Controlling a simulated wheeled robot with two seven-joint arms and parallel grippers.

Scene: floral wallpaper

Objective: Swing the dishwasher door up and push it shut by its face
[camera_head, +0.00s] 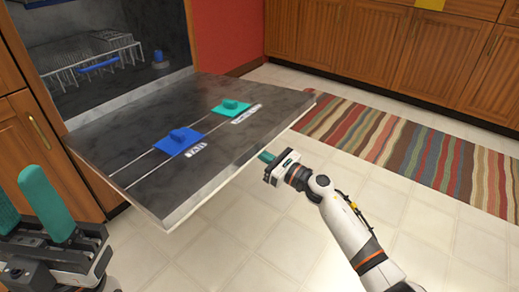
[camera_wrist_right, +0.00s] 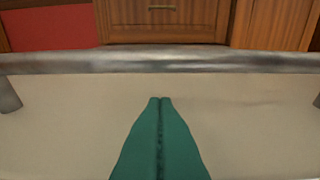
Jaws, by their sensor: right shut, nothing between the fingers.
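The dishwasher door (camera_head: 185,140) is swung down and lies about level, its dark inner side up with a blue and a teal fitting on it. The dishwasher's open cavity (camera_head: 110,45) shows behind it with a rack inside. My right gripper (camera_head: 266,157) is shut and empty, at the door's right edge; whether it touches is unclear. In the right wrist view its teal fingers (camera_wrist_right: 160,100) are together, below a grey metallic edge (camera_wrist_right: 160,61). My left gripper (camera_head: 45,205) is open and empty at the lower left, its two teal fingers apart, left of the door.
Wooden cabinets (camera_head: 390,50) line the back, and another cabinet (camera_head: 45,150) stands left of the dishwasher. A striped rug (camera_head: 400,150) lies on the tiled floor to the right. The floor (camera_head: 250,250) in front of the door is clear.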

